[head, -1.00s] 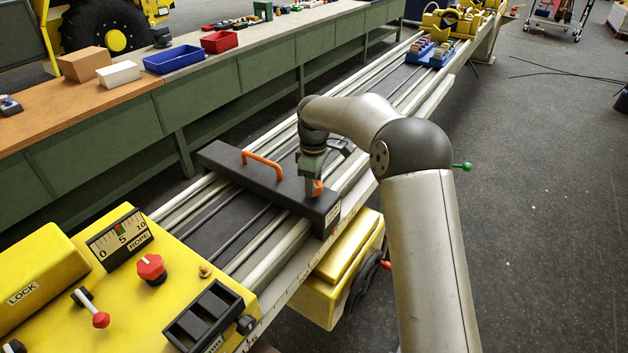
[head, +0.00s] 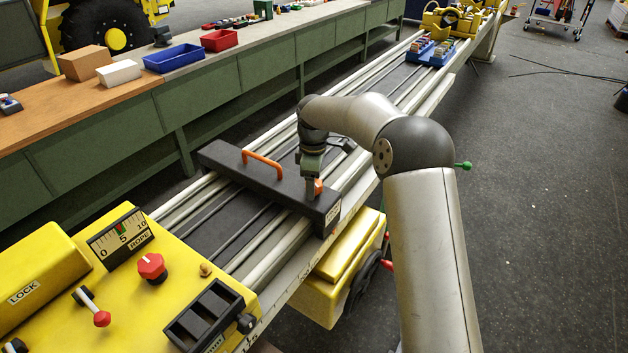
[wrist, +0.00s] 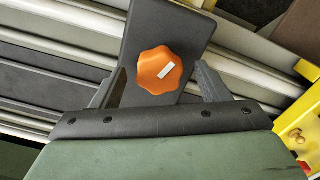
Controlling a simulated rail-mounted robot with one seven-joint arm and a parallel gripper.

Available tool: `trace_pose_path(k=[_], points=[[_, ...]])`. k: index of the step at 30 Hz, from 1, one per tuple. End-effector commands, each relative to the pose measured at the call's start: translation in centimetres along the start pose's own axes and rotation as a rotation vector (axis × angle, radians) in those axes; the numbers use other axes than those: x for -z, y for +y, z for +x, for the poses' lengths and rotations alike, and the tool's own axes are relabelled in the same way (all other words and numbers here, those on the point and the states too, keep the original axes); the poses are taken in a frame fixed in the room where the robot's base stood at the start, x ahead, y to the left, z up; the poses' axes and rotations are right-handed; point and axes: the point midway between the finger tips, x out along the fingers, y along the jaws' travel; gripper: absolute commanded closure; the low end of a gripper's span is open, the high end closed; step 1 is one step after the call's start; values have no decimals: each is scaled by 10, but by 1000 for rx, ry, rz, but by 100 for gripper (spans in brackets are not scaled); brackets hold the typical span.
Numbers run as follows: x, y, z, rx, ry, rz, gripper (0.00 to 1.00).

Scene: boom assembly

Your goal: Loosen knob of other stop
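The stop is a dark bar (head: 228,163) lying across the rails, with an orange handle (head: 265,160) on top. Its orange knob (head: 319,187) is at the bar's right end, partly hidden by my gripper (head: 316,188). In the wrist view the lobed orange knob (wrist: 152,60) has a white mark on its face and sits on the dark bar (wrist: 185,28). My gripper (wrist: 163,84) is open there, one finger to each side of the knob, with visible gaps and no clear contact.
A yellow control panel (head: 120,310) with a red knob, a red-tipped lever and a gauge is in the front left. A yellow housing (head: 340,275) hangs below the rail beside the stop. Blue trays (head: 432,52) sit farther along the rails. A green workbench (head: 210,105) runs along the left.

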Motion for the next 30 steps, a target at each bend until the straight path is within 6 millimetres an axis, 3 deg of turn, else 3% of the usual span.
trace_pose_path(k=[8,14,30], points=[[-1,0,-1,0,-1,1,32],[0,1,-21,-4,0,1,32],[0,0,-147,-3,1,0,32]])
